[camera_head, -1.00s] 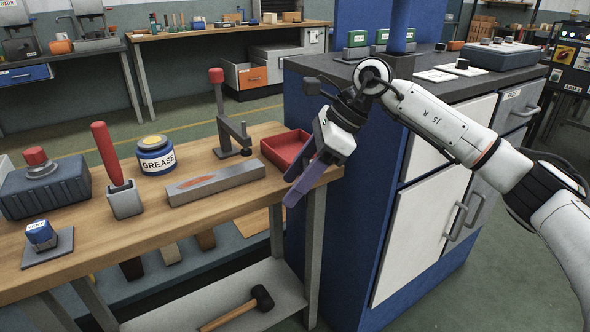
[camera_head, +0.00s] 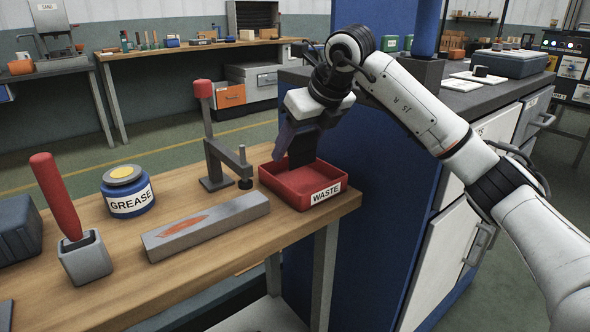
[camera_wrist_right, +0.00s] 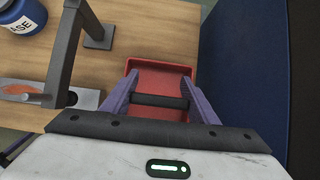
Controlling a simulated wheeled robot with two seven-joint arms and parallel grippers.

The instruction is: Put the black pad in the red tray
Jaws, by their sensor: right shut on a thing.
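The red tray (camera_head: 291,196), labelled WASTE, sits on the wooden bench near its right end. My right gripper (camera_head: 298,150) points down over the tray. It is shut on the black pad (camera_head: 303,152), which hangs between the fingers above or just inside the tray; I cannot tell whether it touches the floor. In the right wrist view the pad (camera_wrist_right: 160,101) shows edge-on as a dark bar between the purple fingers, with the red tray (camera_wrist_right: 172,68) around and beyond it.
A dark clamp stand (camera_head: 214,150) with a red knob stands just left of the tray. A blue cabinet (camera_head: 385,200) stands close on the right.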

